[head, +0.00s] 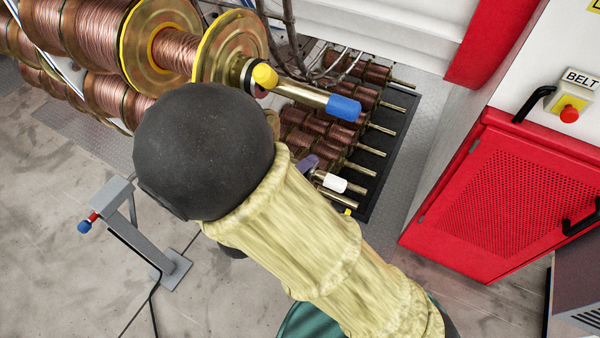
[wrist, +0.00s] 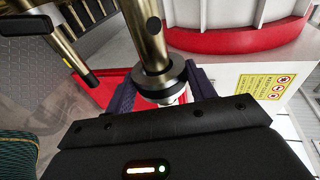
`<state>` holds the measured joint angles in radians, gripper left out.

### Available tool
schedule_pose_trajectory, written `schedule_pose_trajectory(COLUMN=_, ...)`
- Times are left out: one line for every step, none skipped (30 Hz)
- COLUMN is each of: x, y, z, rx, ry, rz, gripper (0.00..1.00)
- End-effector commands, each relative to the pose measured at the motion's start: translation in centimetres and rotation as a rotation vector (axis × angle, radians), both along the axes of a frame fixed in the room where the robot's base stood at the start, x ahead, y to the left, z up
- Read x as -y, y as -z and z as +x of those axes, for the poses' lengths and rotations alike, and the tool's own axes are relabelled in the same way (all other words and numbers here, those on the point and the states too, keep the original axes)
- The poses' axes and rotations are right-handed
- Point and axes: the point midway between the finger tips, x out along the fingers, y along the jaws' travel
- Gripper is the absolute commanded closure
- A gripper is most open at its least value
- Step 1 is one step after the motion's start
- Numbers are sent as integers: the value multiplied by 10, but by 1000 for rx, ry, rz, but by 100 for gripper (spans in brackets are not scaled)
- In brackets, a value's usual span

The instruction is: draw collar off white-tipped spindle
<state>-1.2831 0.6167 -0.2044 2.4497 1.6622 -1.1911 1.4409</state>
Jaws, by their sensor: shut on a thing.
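The white-tipped spindle shows in the head view as a short brass rod with a white end (head: 335,183), partly hidden behind my arm. In the wrist view its brass shaft (wrist: 150,42) runs down between my fingers, with a sliver of white tip below. The collar (wrist: 162,82), a thick black ring, is around the spindle close to the white tip. My gripper (wrist: 163,90) is shut on the collar, one dark purple finger on each side. In the head view one purple finger (head: 308,163) shows beside the spindle; the collar is not clearly visible there.
Large copper spools (head: 175,48) fill the upper left. A red cabinet (head: 500,190) stands at right, a grey stand (head: 133,210) at left. Open floor lies lower left.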

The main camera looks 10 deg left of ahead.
Motion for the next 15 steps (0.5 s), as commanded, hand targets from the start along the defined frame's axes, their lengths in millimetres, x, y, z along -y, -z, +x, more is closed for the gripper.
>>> schedule_pose_trajectory(x=0, y=-1, z=0, rx=1, ry=0, rz=0, gripper=77)
schedule_pose_trajectory(x=0, y=-1, z=0, rx=1, ry=0, rz=0, gripper=77)
schedule_pose_trajectory(x=0, y=-1, z=0, rx=1, ry=0, rz=0, gripper=77)
schedule_pose_trajectory(x=0, y=-1, z=0, rx=1, ry=0, rz=0, gripper=77)
schedule_pose_trajectory(x=0, y=-1, z=0, rx=1, ry=0, rz=0, gripper=77)
schedule_pose_trajectory(x=0, y=-1, z=0, rx=1, ry=0, rz=0, gripper=77)
schedule_pose_trajectory(x=0, y=-1, z=0, rx=1, ry=0, rz=0, gripper=77)
schedule_pose_trajectory(x=0, y=0, z=0, rx=1, ry=0, rz=0, gripper=77)
schedule_pose_trajectory(x=1, y=0, z=0, rx=1, ry=0, rz=0, gripper=77)
schedule_pose_trajectory(x=1, y=0, z=0, rx=1, ry=0, rz=0, gripper=77)
schedule_pose_trajectory(x=2, y=0, z=0, rx=1, ry=1, rz=0, gripper=77)
schedule_pose_trajectory(x=3, y=0, z=-1, rx=1, ry=1, rz=0, gripper=77)
schedule_pose_trajectory(x=4, y=0, z=-1, rx=1, ry=1, rz=0, gripper=77)
schedule_pose_trajectory(x=5, y=0, z=-1, rx=1, ry=1, rz=0, gripper=77)
schedule_pose_trajectory(x=7, y=0, z=-1, rx=1, ry=2, rz=0, gripper=77)
